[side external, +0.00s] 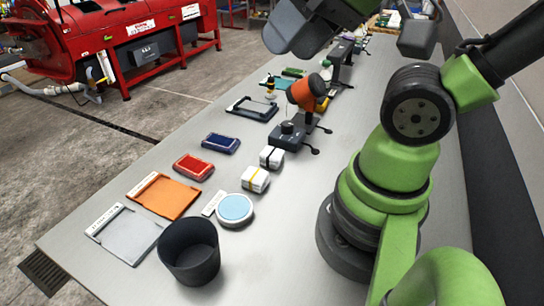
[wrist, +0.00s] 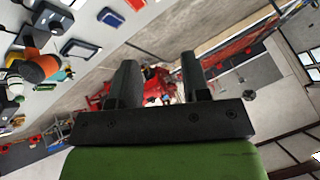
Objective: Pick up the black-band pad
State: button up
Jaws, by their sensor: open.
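The black-band pad (side external: 271,157) is a small white block with a black band around it. It lies on the grey table in the side view, just behind a similar white pad with a yellow band (side external: 255,180). My gripper (side external: 290,34) is high above the far part of the table, at the top edge of the side view, partly cut off. In the wrist view, its two dark fingers (wrist: 160,78) stand apart with nothing between them. I cannot make out the black-band pad in the wrist view.
A dark device with an orange head (side external: 306,92) stands close behind the pads. Red (side external: 194,167) and blue (side external: 221,143) pads lie to their left. An orange tray (side external: 163,196), round blue-topped tin (side external: 234,209) and dark cup (side external: 189,251) are nearer the front.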

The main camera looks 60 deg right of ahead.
jog(key=o, duration=0.6)
jog(key=shift+c, duration=0.2)
jog(key=n+g+h, duration=0.2)
jog(key=n+g, duration=0.2)
jog(key=g, duration=0.3)
send_over(272, 152)
notch_tip(272, 152, down, 25)
jog(key=shift+w+a+r, duration=0.15)
jog(key=shift+r, duration=0.05)
jog(key=shift+f, duration=3.1)
